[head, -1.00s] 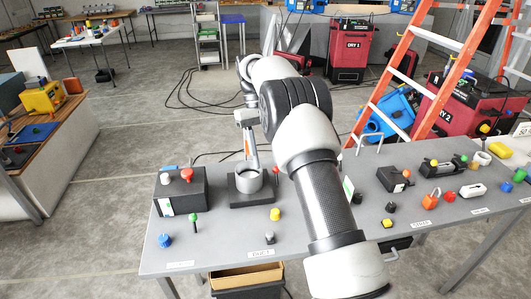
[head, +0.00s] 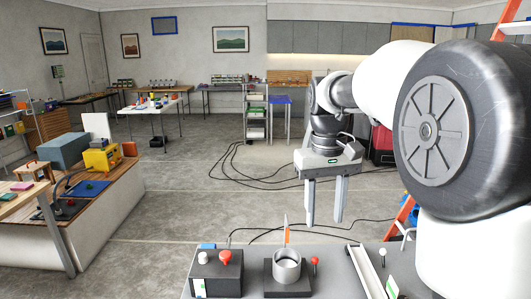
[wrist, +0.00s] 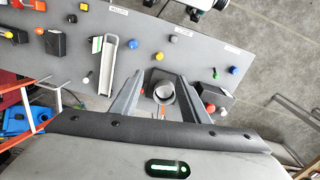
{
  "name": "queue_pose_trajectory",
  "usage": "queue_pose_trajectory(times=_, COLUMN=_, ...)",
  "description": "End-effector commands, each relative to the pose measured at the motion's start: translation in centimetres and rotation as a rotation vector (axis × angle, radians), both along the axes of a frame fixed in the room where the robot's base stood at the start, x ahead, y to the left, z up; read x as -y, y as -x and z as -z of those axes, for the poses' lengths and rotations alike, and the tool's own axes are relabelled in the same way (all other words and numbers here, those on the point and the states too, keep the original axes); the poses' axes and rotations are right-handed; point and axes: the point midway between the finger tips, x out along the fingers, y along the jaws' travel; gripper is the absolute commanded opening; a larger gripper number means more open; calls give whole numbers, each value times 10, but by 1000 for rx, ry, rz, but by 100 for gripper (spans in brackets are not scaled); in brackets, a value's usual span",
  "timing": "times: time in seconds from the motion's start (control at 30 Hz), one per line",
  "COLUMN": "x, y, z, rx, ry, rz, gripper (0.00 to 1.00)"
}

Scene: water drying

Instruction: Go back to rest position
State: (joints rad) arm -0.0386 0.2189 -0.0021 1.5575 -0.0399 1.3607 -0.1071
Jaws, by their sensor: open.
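My gripper (head: 324,222) hangs in the air in the head view, its two grey fingers pointing down and spread apart with nothing between them. It is above and beyond the grey table (head: 340,262). My white and black arm is folded up large at the right of that view. In the wrist view my gripper (wrist: 159,78) looks down on the table from above, its fingers open on either side of a grey cup-like holder (wrist: 162,92). The fingers are well clear of the tabletop.
The table carries a black box (head: 216,274) with a red knob, a holder (head: 287,266) and a white tray-like channel (wrist: 108,66). An orange ladder (head: 399,217) stands at the right, partly behind my arm. A workbench (head: 100,205) is at the left. Open floor lies between.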

Motion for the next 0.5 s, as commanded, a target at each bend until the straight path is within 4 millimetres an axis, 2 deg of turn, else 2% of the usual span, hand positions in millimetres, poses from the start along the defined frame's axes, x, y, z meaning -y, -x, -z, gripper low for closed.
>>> queue_pose_trajectory(times=0.03, x=2, y=22, z=-18, rx=47, ry=-5, rz=12, gripper=41)
queue_pose_trajectory(times=0.2, x=5, y=88, z=-42, rx=189, ry=-26, rz=51, gripper=41)
queue_pose_trajectory(times=0.33, x=6, y=137, z=-45, rx=297, ry=-43, rz=82, gripper=41)
queue_pose_trajectory(times=0.5, x=7, y=186, z=-32, rx=413, ry=-62, rz=116, gripper=41)
